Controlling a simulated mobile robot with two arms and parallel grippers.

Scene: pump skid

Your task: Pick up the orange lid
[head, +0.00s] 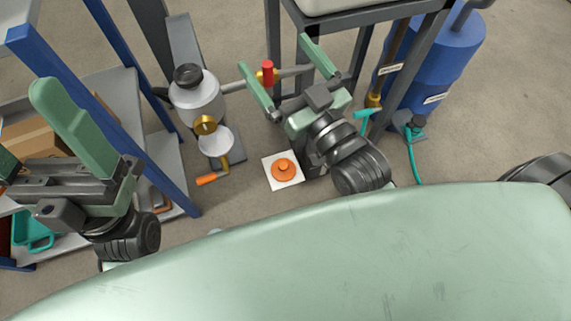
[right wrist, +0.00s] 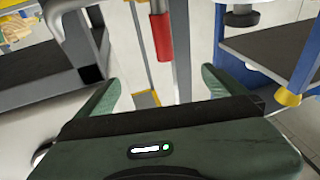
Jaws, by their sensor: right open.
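The orange lid (head: 284,168) is a round disc with a small knob. It lies on a white square pad (head: 268,175) on the floor, in the middle of the head view; I do not see it in the right wrist view. My right gripper (head: 273,52) is open and empty, farther back than the lid and above it, with its fingers pointing away to the upper left. Its two green fingers also show spread in the right wrist view (right wrist: 157,88). My left gripper (head: 22,115) is at the left edge, partly cut off, with its fingers apart and nothing visible between them.
A red valve handle (head: 267,72) on a pipe is close to my right fingers. A grey-white vessel (head: 198,98) with an orange-handled crank stands left of the lid. A blue-framed shelf (head: 160,155) is at left, a blue tank (head: 445,60) at right.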

